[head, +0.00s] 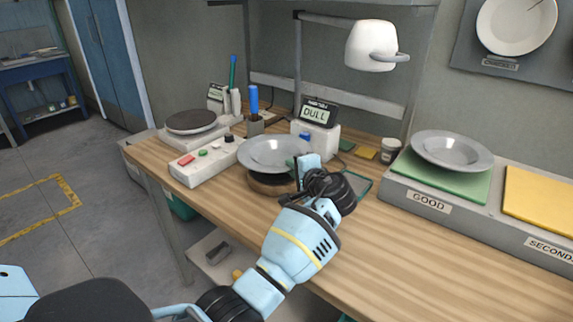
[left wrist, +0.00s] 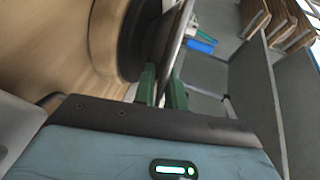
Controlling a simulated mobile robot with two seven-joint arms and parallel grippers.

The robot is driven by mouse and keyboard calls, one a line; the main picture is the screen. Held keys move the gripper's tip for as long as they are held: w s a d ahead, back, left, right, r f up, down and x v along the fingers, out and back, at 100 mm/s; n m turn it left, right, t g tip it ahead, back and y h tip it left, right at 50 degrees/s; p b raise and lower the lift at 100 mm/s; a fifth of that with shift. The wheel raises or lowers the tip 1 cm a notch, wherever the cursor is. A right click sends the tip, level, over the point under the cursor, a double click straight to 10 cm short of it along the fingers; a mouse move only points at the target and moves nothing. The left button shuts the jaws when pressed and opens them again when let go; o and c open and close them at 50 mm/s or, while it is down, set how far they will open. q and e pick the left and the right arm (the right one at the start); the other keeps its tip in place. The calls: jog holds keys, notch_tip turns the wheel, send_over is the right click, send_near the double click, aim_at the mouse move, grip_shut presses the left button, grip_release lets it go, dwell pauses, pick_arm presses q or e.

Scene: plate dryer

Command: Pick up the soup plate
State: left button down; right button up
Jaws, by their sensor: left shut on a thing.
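I cannot tell whether plate and stand touch. My left gripper (head: 302,172) is at the plate's right rim, its jaws shut on that rim. In the left wrist view, the green fingers (left wrist: 162,88) close on the thin edge of the plate (left wrist: 178,45), seen edge-on. A second grey soup plate (head: 452,150) sits on the green mat (head: 440,178) marked GOOD at the right. My right gripper does not show.
Left of the plate stand a white control box (head: 208,159) and a round turntable (head: 191,122). A device reading DULL (head: 317,118) is behind. A white lamp (head: 372,46) hangs above. The yellow mat (head: 540,200) marked SECONDS is bare. The front right bench is clear.

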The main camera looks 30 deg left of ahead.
pick_arm(q)
notch_tip(320, 180, up, 4)
jog(key=shift+f, duration=0.1)
jog(key=s+d, duration=0.3)
jog(key=s, duration=0.1)
jog(key=s+d+r, duration=0.1)
jog(key=s+d, duration=0.2)
jog(key=s, duration=0.1)
jog(key=s+d, duration=0.3)
jog(key=s, duration=0.2)
jog(key=shift+d+r+p, duration=0.15)
jog(key=shift+p, duration=0.15)
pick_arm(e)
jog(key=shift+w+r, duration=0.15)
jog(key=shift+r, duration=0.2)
pick_arm(q)
jog(key=shift+s, duration=0.1)
